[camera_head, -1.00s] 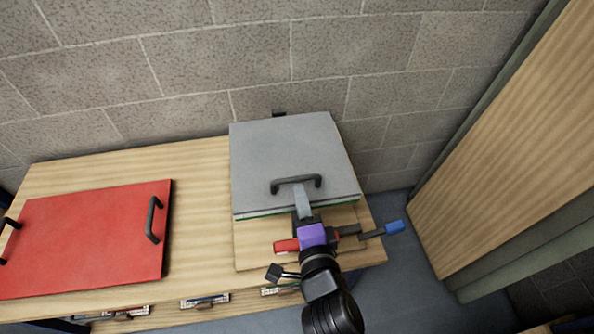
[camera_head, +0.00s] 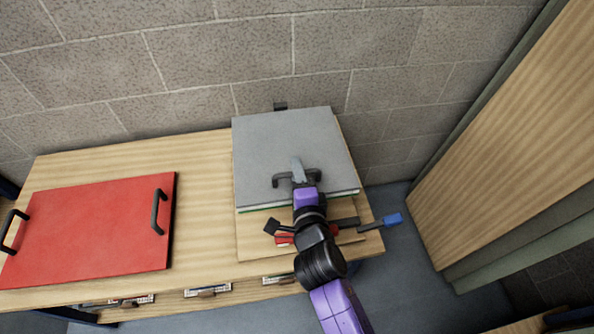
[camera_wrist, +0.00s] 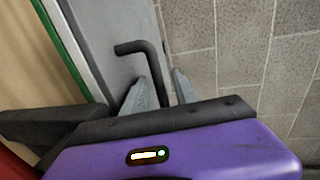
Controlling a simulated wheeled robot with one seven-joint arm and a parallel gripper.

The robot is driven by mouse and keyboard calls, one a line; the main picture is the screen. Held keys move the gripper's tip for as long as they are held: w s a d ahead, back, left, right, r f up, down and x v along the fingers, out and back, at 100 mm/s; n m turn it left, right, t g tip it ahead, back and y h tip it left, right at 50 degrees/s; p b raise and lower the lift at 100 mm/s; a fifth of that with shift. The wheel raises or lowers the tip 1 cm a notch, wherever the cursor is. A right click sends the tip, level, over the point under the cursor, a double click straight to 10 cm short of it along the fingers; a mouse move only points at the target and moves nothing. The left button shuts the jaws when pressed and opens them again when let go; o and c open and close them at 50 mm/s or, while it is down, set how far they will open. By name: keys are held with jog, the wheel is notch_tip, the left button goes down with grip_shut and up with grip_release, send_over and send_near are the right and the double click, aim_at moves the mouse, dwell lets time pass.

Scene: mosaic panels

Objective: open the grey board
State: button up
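The grey board (camera_head: 290,135) lies lid-like over a wooden base at the right end of the table, with a green edge along its near side. Its black bar handle (camera_head: 281,181) is near the front edge. My gripper (camera_head: 297,165) is over the middle of this handle. In the wrist view the two grey fingertips (camera_wrist: 163,88) stand apart, with the black handle (camera_wrist: 140,46) running between them. I cannot tell whether either finger touches it. The grey board (camera_wrist: 102,35) and its green edge also show there.
A red board (camera_head: 90,232) with two black handles lies on the wooden table (camera_head: 205,175) at the left. A blue-ended lever (camera_head: 392,220) sticks out at the right. A block wall (camera_head: 180,70) stands close behind. A tall wooden panel (camera_head: 510,130) stands at the right.

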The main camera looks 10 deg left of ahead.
grip_shut()
dwell(1.4)
